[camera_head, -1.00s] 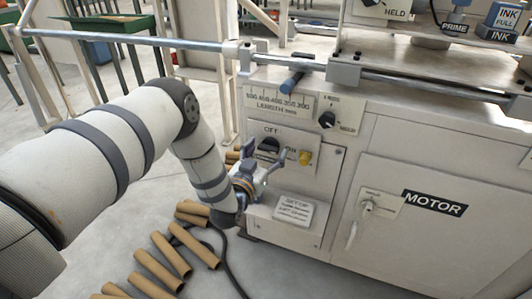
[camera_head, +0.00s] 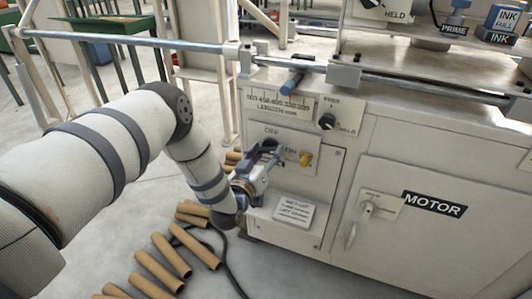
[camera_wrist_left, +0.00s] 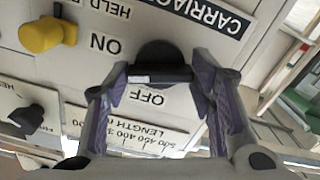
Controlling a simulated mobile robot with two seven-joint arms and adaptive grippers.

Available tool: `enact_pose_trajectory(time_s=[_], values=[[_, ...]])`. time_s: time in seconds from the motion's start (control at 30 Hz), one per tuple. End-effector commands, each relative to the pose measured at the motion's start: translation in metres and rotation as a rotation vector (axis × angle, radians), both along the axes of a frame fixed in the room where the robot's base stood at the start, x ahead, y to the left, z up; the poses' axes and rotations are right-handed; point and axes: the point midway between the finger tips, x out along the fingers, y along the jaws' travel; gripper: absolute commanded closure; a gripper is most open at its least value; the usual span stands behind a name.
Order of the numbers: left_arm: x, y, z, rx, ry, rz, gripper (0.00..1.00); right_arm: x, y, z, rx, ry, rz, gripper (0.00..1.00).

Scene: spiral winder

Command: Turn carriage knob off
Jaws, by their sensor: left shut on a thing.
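The carriage knob (camera_wrist_left: 157,52) is a black rotary knob beneath the CARRIAGE label in the upside-down left wrist view. Its black bar lies between the two fingertips of my left gripper (camera_wrist_left: 160,78), which is shut on it from both sides. The ON label (camera_wrist_left: 105,43) is at upper left of the bar and the OFF label (camera_wrist_left: 146,97) just below it in that view. In the head view my left gripper (camera_head: 266,153) is against the machine's front panel and mostly hides the knob. My right gripper does not show.
A yellow knob (camera_head: 305,158) sits close right of the gripper. A black selector (camera_head: 327,121) is above it, and a white sign plate (camera_head: 295,211) juts out below. Cardboard tubes (camera_head: 170,255) lie on the floor. The MOTOR panel (camera_head: 405,215) is to the right.

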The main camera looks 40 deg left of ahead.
Motion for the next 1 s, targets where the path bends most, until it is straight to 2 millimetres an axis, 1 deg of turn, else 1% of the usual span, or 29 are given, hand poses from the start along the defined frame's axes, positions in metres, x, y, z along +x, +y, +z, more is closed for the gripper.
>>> enact_pose_trajectory(time_s=[0.47, 1.0], values=[[-0.0009, -0.0002, -0.0021, -0.439, -0.102, -0.001, 0.78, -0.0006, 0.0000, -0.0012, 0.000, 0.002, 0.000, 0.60], [-0.0009, -0.0006, -0.0029, -0.921, -0.216, -0.001, 0.78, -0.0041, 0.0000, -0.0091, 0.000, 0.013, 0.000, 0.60]])
